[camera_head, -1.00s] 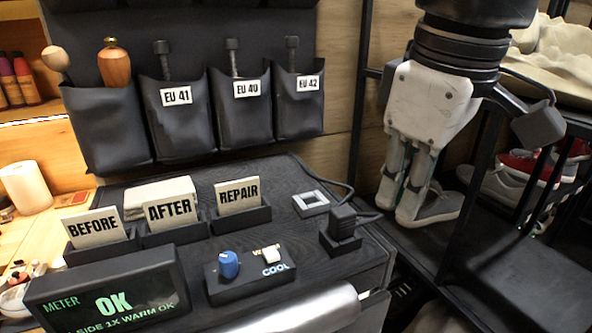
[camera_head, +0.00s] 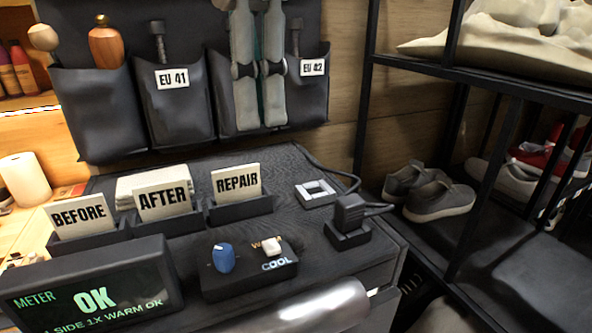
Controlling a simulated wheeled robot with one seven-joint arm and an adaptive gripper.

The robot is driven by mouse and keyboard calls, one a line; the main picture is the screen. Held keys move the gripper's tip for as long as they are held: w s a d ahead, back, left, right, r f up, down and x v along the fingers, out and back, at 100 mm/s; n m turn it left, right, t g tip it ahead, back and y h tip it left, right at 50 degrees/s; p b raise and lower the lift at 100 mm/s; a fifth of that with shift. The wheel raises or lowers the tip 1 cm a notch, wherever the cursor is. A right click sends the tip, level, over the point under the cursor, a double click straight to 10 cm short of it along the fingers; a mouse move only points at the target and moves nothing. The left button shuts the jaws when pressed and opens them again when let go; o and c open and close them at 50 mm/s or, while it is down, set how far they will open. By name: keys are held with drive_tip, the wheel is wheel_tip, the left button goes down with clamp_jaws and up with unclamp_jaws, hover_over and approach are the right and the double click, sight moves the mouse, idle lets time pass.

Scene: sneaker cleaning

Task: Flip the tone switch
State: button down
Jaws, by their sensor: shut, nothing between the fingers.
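The tone switch is a small white rocker (camera_head: 268,247) on a black control box (camera_head: 240,283) on the bench top. The word "WARM" shows partly behind it and "COOL" in front of it. A blue knob (camera_head: 222,258) stands on the same box to its left. My gripper (camera_head: 262,124) hangs at the top middle, its two fingers pointing down and close together. It is shut and empty, above and behind the switch, in front of the hanging pockets. It hides the "EU 40" label.
A meter screen (camera_head: 95,301) reads "OK". Card holders with "BEFORE", "AFTER" and "REPAIR" (camera_head: 238,183) stand behind the box. A black plug block (camera_head: 348,218) with a cable and a square white frame (camera_head: 315,193) lie to the right. A shoe rack (camera_head: 494,165) stands farther right.

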sight(271, 244)
drive_tip(key=f, duration=0.4)
drive_tip(key=s+f, duration=0.1)
drive_tip(key=f, duration=0.4)
drive_tip(key=s+d+f, duration=0.1)
drive_tip(key=f, duration=0.4)
drive_tip(key=shift+p, duration=0.4)
drive_tip(key=shift+s+d+f+t+y, duration=0.1)
drive_tip(key=shift+s+f+t+y, duration=0.15)
drive_tip(key=shift+t, duration=0.25)
drive_tip(key=shift+w, duration=0.25)
drive_tip(key=shift+w+a+r, duration=0.15)
drive_tip(key=shift+w+a, duration=0.2)
drive_tip(key=shift+w, duration=0.2)
